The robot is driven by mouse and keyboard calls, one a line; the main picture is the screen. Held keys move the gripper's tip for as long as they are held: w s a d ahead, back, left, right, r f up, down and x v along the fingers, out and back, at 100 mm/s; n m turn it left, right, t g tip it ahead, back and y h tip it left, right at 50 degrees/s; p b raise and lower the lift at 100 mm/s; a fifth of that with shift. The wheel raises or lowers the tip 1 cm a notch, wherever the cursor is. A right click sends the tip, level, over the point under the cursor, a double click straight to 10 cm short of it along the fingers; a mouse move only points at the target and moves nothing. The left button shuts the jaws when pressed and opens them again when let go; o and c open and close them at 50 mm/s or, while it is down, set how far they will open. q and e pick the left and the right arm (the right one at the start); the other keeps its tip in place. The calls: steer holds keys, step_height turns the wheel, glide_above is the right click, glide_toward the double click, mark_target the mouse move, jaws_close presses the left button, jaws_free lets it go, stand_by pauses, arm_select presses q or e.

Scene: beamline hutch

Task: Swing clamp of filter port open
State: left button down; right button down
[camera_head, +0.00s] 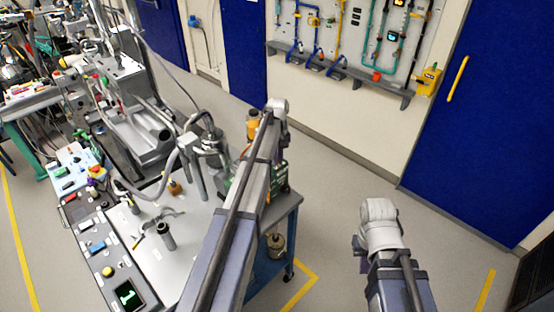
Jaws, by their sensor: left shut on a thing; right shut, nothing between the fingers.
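My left arm reaches up from the bottom middle to a grey joint at the top, and my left gripper is hidden behind it. My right arm comes in at the lower right and ends in a whitish joint. My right gripper does not show. A metal vessel assembly with pipes (208,148), which may hold the filter port, stands at the far end of the pale bench plate (190,255), just left of my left arm. I cannot make out the clamp or whether it is open. A short dark post (166,236) stands on the plate.
A control panel (97,246) with buttons and a green display runs along the plate's left side. Metal beamline equipment (125,80) fills the upper left. A blue door (490,110) and a wall pipe panel (350,35) are behind. Floor around my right arm is clear.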

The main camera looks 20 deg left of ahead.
arm_select(q)
steer(key=shift+w, duration=0.1)
steer(key=c, duration=1)
jaws_free()
step_height(320, 180, up, 8)
steer(key=p, duration=0.8)
steer(key=shift+f, duration=0.1)
